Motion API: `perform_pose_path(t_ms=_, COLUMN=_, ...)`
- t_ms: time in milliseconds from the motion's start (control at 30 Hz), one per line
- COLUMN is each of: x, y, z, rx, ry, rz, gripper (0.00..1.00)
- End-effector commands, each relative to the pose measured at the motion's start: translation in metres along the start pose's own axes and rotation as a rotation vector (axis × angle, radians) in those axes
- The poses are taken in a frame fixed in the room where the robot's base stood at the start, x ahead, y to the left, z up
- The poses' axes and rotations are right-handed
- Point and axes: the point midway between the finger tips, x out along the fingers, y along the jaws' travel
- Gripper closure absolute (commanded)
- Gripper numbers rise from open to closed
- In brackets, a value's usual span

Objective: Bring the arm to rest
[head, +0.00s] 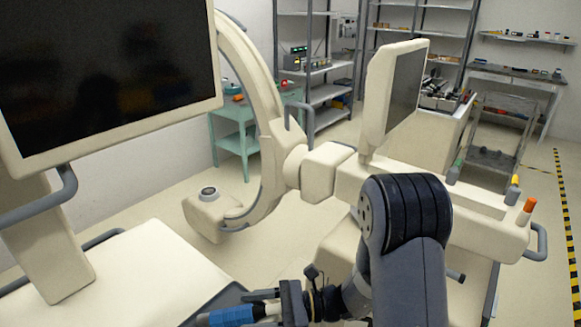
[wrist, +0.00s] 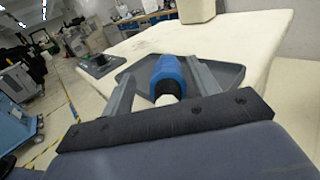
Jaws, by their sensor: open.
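My gripper (head: 258,306) is low in the head view, at the end of my bent arm. In the wrist view my gripper (wrist: 160,70) has its two grey fingers spread apart. A blue cylinder with a pale end (wrist: 168,70) lies between the fingers in that view, with gaps showing on both sides. The blue cylinder also shows at the bottom of the head view (head: 232,316). It lies on or just above a dark grey tray (wrist: 228,76); I cannot tell which. The tray sits on a cream cart top (wrist: 262,35).
A large dark monitor (head: 105,70) stands at left above the cream cart top (head: 140,275). A C-shaped cream machine (head: 245,75) and a smaller screen (head: 405,85) stand ahead. A green table (head: 235,112) and shelves (head: 330,95) are behind. Floor shows at centre left.

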Motion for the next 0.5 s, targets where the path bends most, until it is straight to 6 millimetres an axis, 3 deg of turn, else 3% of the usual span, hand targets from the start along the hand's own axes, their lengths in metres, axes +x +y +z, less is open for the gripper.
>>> perform_pose_path(t_ms=133, x=0.021, y=0.001, z=0.001, rx=0.001, ry=0.000, rz=0.004, gripper=0.43)
perform_pose_path(t_ms=300, x=0.020, y=0.000, z=-0.013, rx=0.000, ry=0.000, rz=-0.001, gripper=0.43)
perform_pose_path(t_ms=500, x=0.019, y=0.001, z=-0.011, rx=0.002, ry=0.002, rz=-0.001, gripper=0.43)
